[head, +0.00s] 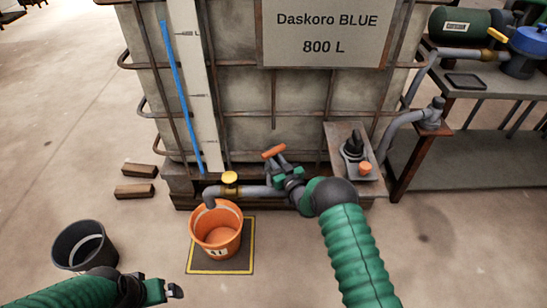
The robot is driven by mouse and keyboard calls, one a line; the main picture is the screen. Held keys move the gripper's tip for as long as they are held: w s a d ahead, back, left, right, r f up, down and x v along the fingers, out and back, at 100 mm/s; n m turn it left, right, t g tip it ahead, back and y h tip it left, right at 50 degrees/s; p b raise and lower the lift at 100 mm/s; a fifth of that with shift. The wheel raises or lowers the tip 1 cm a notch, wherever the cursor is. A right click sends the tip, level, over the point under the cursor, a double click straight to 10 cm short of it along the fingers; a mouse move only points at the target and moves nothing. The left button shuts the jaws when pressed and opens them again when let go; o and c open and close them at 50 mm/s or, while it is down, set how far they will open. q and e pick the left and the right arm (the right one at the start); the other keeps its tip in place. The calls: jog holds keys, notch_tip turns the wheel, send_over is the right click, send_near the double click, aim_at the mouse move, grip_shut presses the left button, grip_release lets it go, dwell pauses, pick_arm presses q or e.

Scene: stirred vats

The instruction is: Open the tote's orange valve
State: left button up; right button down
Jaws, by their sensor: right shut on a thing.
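The tote (240,90) is a pale caged tank with a sign reading Daskoro BLUE 800 L. Its orange valve handle (273,151) stands on a dark stem above the outlet pipe (255,191) at the tote's foot. My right gripper (278,168) is at this valve, shut on it just below the orange end; the jaws partly hide the stem and the pipe behind. My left gripper (170,291) is low at the bottom left, away from the valve; its jaw gap is unclear.
A yellow valve (229,178) sits on the pipe, whose spout hangs over an orange bucket (217,236) on a yellow-edged mat (245,268). A dark bucket (84,246) stands at left. A bench (470,90) with a pump stands at right.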

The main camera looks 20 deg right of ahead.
jog(key=c, duration=1.4)
grip_release()
jog(key=shift+o, duration=0.2)
jog(key=shift+s+d+p, duration=0.1)
jog(key=shift+s+p, duration=0.25)
jog(key=s+d+p, duration=0.3)
jog(key=s+p, duration=0.3)
jog(key=s, duration=1)
jog(key=shift+p, duration=0.35)
jog(key=shift+f, duration=0.1)
